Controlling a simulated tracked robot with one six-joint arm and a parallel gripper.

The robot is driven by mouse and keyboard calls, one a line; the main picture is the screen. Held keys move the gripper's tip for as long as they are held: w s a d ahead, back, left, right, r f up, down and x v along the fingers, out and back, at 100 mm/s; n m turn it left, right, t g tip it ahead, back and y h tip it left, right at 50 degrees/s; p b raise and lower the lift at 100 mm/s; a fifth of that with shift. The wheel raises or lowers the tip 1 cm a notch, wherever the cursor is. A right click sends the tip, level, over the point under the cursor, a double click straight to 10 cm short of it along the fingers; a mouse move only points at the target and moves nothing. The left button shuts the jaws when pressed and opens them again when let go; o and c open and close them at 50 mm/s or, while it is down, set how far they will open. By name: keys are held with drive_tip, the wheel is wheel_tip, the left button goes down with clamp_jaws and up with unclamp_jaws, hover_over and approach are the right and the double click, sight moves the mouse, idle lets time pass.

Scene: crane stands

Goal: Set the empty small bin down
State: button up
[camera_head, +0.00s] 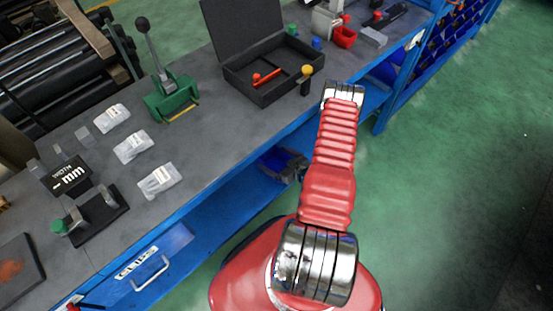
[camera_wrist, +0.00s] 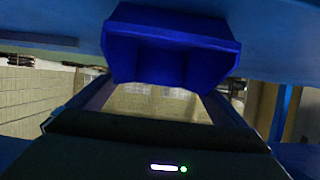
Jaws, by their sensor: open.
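A small blue bin (camera_wrist: 170,50) fills the upper middle of the wrist view, with its hollow side facing the camera; it looks empty. It appears against a blue surface that looks like the shelf (camera_wrist: 50,22). My gripper (camera_wrist: 157,90) is open, with one finger at each side just short of the bin. Whether the fingertips touch it, I cannot tell. In the head view a dark blue bin (camera_head: 283,164) shows under the bench edge, on the lower blue shelf (camera_head: 222,208). My red arm hides most of my gripper there.
The grey bench (camera_head: 205,140) holds an open black case (camera_head: 262,68), a green lever press (camera_head: 168,96), several clear packets and a small red bin (camera_head: 345,37). The bench's blue front edge lies close to my arm. Green floor at the right is free.

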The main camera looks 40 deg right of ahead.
drive_tip(key=v, duration=1.2)
idle(0.8)
